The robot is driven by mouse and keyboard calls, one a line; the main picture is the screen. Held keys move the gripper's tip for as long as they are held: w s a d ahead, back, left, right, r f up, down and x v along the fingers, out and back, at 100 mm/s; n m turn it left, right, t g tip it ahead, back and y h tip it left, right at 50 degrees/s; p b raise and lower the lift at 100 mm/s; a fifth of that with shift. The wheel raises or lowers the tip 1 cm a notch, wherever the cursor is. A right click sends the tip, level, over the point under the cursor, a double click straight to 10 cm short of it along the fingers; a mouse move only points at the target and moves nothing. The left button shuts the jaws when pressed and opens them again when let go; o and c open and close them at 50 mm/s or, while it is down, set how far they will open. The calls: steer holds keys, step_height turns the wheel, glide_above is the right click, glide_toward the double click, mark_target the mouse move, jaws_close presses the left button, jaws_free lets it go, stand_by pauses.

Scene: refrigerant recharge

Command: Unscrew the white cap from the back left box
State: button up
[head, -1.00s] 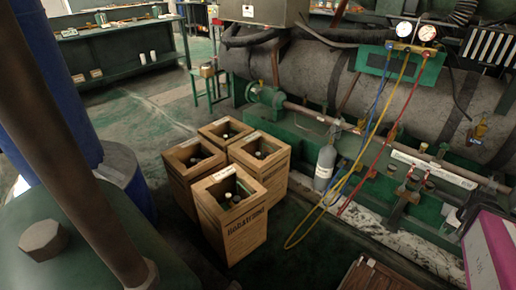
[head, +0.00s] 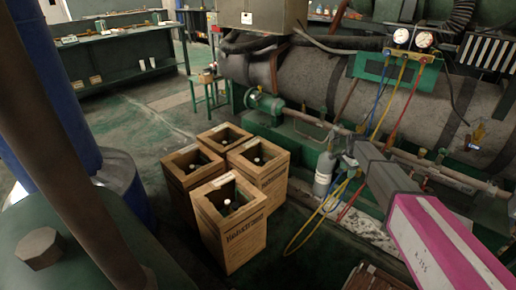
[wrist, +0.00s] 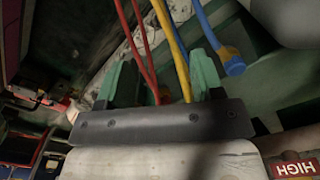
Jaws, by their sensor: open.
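Four wooden boxes stand in a cluster on the floor in the head view: a left one (head: 182,183), a back one (head: 222,131), a right one (head: 272,178) and a front one (head: 245,237). I cannot tell for sure which is meant by back left. A small white cap shows inside the left box (head: 192,167), the right box (head: 257,160) and the front box (head: 227,203). The back box's inside is hard to make out. My gripper (head: 348,164) is right of the boxes, apart from them. In the wrist view its green fingers (wrist: 163,78) are apart and hold nothing.
Red, yellow and blue hoses (head: 375,105) hang from a gauge set (head: 413,38) and pass close behind my gripper. A grey cylinder (head: 324,172) stands beside it. A large pipe tank (head: 300,85) runs behind.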

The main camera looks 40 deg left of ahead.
steer(key=s+a+f+m, duration=0.1)
steer(key=a, duration=1.2)
steer(key=s+a+f+m, duration=0.1)
steer(key=s+a, duration=0.1)
steer(key=a, duration=1.2)
steer(key=m, duration=0.3)
glide_above(257, 159)
steer(key=shift+w+d+f, duration=0.1)
steer(key=shift+d+f, duration=0.05)
steer(key=shift+f, duration=0.35)
steer(key=shift+s+f, duration=0.2)
steer(key=shift+f, duration=4.15)
steer(key=c, duration=1)
